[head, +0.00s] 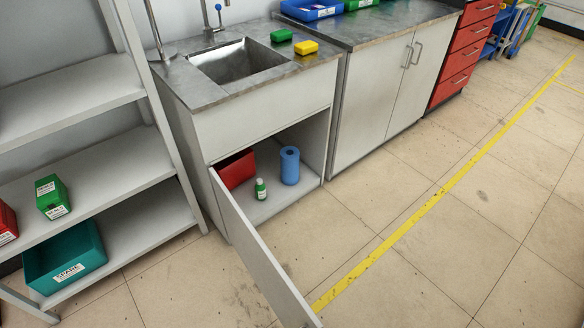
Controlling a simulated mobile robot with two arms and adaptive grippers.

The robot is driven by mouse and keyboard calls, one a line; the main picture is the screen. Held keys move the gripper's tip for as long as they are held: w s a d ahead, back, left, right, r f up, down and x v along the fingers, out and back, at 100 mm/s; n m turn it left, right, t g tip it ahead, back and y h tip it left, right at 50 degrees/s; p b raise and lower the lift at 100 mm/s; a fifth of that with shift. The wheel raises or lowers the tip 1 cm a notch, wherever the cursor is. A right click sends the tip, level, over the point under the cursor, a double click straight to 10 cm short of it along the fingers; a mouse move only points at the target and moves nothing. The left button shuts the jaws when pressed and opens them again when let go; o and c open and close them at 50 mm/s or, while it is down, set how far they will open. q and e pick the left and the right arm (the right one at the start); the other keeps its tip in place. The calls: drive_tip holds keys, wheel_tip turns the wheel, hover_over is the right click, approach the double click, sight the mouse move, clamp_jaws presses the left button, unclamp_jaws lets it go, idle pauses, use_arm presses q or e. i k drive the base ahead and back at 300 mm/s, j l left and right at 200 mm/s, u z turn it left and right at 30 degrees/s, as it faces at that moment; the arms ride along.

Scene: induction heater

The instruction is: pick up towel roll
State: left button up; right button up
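The towel roll (290,166) is blue and stands upright on the floor of the open cabinet under the sink. A small green bottle with a white label (260,189) stands to its left, apart from it. A red flat-sided item (237,170) is at the left inside the cabinet, partly hidden by the door. Neither of my grippers shows in the head view.
The cabinet door (262,254) is swung open toward the viewer, left of the roll. A grey shelf (75,178) with bins stands at the left. A sink (238,62) and two sponges are above. The tiled floor at right is clear.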

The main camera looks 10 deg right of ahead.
sight(290, 167)
drive_tip(key=i+l+u, duration=0.15)
drive_tip(key=l+u, duration=0.25)
drive_tip(key=l, duration=0.65)
drive_tip(key=l+u, duration=0.4)
drive_tip(key=l, duration=0.65)
